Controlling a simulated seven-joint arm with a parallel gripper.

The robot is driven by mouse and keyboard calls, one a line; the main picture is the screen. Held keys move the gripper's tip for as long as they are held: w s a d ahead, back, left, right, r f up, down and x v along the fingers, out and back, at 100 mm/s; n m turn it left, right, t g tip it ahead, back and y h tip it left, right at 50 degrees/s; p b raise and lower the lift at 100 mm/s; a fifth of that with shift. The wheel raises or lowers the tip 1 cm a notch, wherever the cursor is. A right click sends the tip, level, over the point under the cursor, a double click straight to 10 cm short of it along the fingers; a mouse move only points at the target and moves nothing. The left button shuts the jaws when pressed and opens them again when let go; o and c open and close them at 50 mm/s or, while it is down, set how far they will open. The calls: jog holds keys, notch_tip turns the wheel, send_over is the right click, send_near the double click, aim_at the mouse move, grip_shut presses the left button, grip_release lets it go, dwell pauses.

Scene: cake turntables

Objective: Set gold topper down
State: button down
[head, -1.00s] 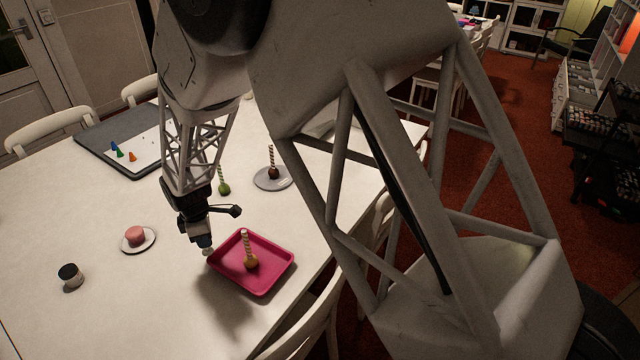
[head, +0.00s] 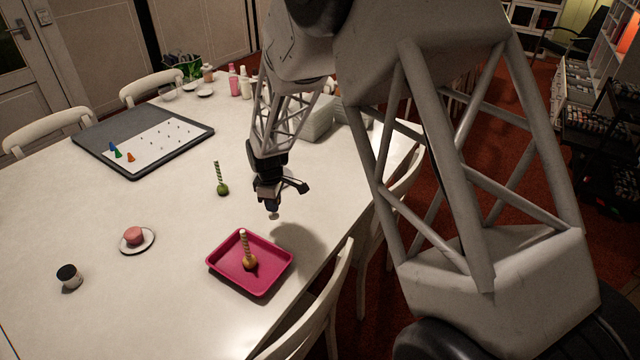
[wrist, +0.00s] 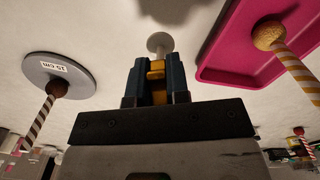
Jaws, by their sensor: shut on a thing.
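My gripper (head: 273,210) hangs above the table just beyond the right part of the pink tray. It is shut on the gold topper (wrist: 156,73), whose gold part shows between the blue fingers, with a pale round end (wrist: 159,43) past their tips. The held end looks clear of the table. Another topper, with an ochre ball and striped stick (head: 249,262), stands in the pink tray (head: 222,265). The grey turntable (wrist: 40,66), marked 15 cm, bears a brown topper (wrist: 48,108) in the wrist view; my arm hides both in the head view.
A green topper (head: 222,189) stands on the white table left of my gripper. A pink cake on a saucer (head: 149,246) and a dark-lidded jar (head: 69,277) are at the left. A chair (head: 310,315) borders the front right edge.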

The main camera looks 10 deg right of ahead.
jog(key=w+d+m, duration=0.3)
jog(key=d+m, duration=0.1)
jog(key=d, duration=1.4)
jog(key=shift+w+m, duration=0.15)
jog(key=shift+m, duration=0.25)
jog(key=shift+w, duration=0.1)
jog(key=w, duration=0.5)
jog(key=w+f, duration=0.1)
jog(key=w, duration=1)
jog(key=shift+d+f, duration=0.15)
jog(key=shift+f, duration=0.05)
jog(key=shift+s, duration=0.1)
jog(key=shift+f, duration=1.75)
jog(key=shift+f, duration=0.2)
jog(key=c, duration=1.1)
grip_release()
